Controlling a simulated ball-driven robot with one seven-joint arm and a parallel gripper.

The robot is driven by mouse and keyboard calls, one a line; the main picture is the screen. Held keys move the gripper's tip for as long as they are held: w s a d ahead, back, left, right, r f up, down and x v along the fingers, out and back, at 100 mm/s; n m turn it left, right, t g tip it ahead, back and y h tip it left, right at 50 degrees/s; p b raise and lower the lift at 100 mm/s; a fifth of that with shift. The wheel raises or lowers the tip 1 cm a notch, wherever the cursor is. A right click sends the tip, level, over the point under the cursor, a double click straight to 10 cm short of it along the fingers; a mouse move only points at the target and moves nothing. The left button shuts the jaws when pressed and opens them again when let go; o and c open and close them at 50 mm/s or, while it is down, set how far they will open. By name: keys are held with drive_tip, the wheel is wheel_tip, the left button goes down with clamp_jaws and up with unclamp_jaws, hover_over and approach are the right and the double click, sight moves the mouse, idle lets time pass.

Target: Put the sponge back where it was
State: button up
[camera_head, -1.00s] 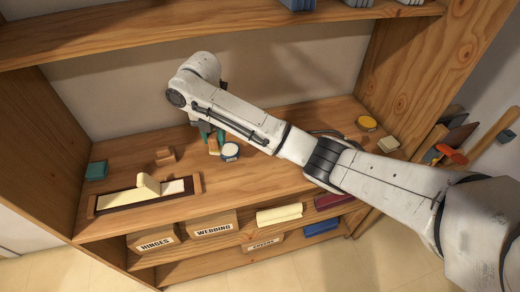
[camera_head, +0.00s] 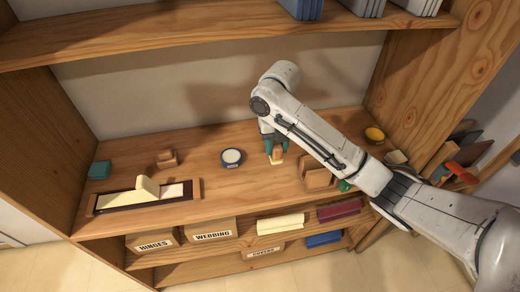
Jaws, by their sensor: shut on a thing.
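My gripper (camera_head: 275,148), with teal fingers, is at the middle of the wooden worktop (camera_head: 225,190). It is shut on a small tan block with a pale cream lower end (camera_head: 277,156), which may be the sponge. The block is upright, at or just above the worktop; I cannot tell whether it touches. A teal block (camera_head: 99,170) lies at the far left of the worktop; I cannot tell whether it is a sponge. A dark tray (camera_head: 112,209) at the front left holds pale piano-key pieces, one propped up.
A dark round tin with a white top (camera_head: 232,158) stands left of my gripper. A small wooden block (camera_head: 167,158) is further left. A wooden holder (camera_head: 316,180) is partly hidden by my arm. The front middle is clear.

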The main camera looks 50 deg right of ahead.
drive_tip(key=w+d+f+b, duration=0.1)
drive_tip(key=w+f+b, duration=0.1)
drive_tip(key=w+b, duration=0.1)
drive_tip(key=w+d+f+b, duration=0.1)
drive_tip(key=w+f+b, duration=0.2)
drive_tip(key=w+d+f+b, duration=0.1)
drive_tip(key=w+f+b, duration=0.2)
drive_tip(key=w, duration=0.1)
drive_tip(key=shift+w+d+f, duration=0.1)
drive_tip(key=shift+d, duration=0.3)
drive_tip(key=shift+w+f, duration=0.15)
drive_tip(key=shift+f, duration=1.65)
drive_tip(key=shift+f, duration=0.2)
drive_tip(key=o, duration=1)
